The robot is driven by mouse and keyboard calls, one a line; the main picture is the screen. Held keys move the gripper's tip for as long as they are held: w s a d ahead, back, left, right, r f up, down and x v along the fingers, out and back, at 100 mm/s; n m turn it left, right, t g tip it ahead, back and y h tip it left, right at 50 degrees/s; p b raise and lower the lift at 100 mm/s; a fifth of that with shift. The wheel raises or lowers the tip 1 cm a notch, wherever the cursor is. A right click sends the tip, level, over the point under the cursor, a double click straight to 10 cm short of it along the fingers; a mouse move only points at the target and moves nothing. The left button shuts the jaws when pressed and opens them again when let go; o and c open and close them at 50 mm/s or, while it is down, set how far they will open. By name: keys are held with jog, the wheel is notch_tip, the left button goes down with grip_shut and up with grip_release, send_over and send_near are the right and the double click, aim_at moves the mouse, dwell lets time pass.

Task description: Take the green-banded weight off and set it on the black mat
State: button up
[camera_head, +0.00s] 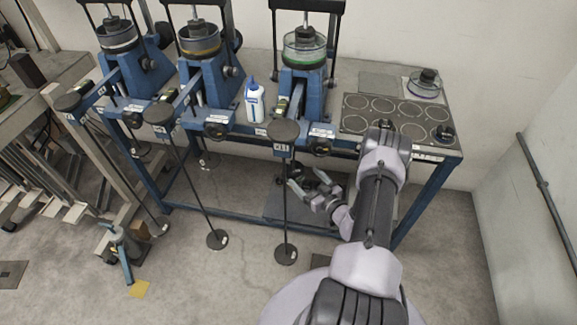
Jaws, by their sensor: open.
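A green band shows on the round clear-walled cell (304,52) on top of the third blue lever frame (300,95). I cannot make out a separate green-banded weight. A dark disc (284,130) sits at this frame's lever end. A thin rod runs down from it to a lower dark disc (286,255) near the floor. The black mat (398,118), printed with several pale circles, lies on the right of the bench; a small dark object (443,132) is at its right front corner. My gripper (307,183) is open and empty, below the bench's front edge, close beside the rod.
Two more blue lever frames (205,75) (130,80) stand to the left, also with hanging rods. A white-and-blue bottle (255,103) stands between frames. A dark lidded dish (425,84) and a grey pad (379,83) lie behind the mat. A bench leg (424,203) stands at right.

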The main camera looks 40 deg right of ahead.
aim_at(295, 171)
jog(key=w+f+b, duration=0.1)
jog(key=w, duration=0.1)
jog(key=w+f+b, duration=0.1)
jog(key=w+b, duration=0.1)
jog(key=w+f+b, duration=0.1)
jog(key=w, duration=0.1)
jog(key=shift+w+d+f+b, duration=0.15)
jog(key=shift+w+f+b, duration=0.15)
jog(key=shift+w+b, duration=0.1)
jog(key=shift+w, duration=0.35)
jog(key=shift+c, duration=0.2)
grip_shut()
jog(key=shift+r, duration=0.15)
